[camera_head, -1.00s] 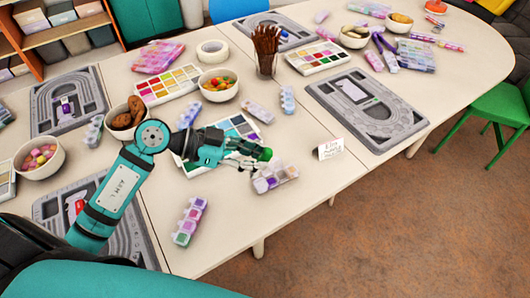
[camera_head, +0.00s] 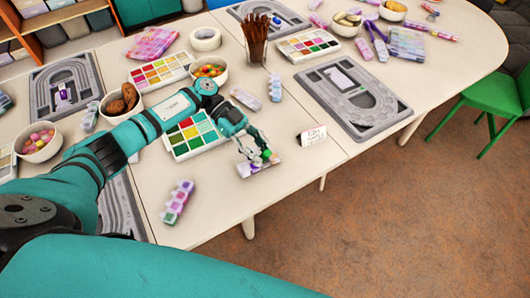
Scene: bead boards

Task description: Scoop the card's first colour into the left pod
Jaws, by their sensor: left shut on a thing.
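My left gripper (camera_head: 257,153) is shut on a small green thing (camera_head: 266,154), mostly hidden by the fingers. The gripper hangs over a pale case of pods (camera_head: 244,171) with purple in it, covering much of that case. Whether it touches the case I cannot tell. Another case of pods (camera_head: 178,202), pink, purple and green, lies to the lower left near the table's front edge. The white card (camera_head: 313,136) stands to the right of the gripper; its print is too small to read. My right gripper is out of view.
A grey bead board (camera_head: 352,95) lies to the right, and a cup of brown sticks (camera_head: 255,40) stands behind. Bowls of coloured pieces (camera_head: 209,70) and brown pieces (camera_head: 121,101) stand near my arm. Bare table lies around the card.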

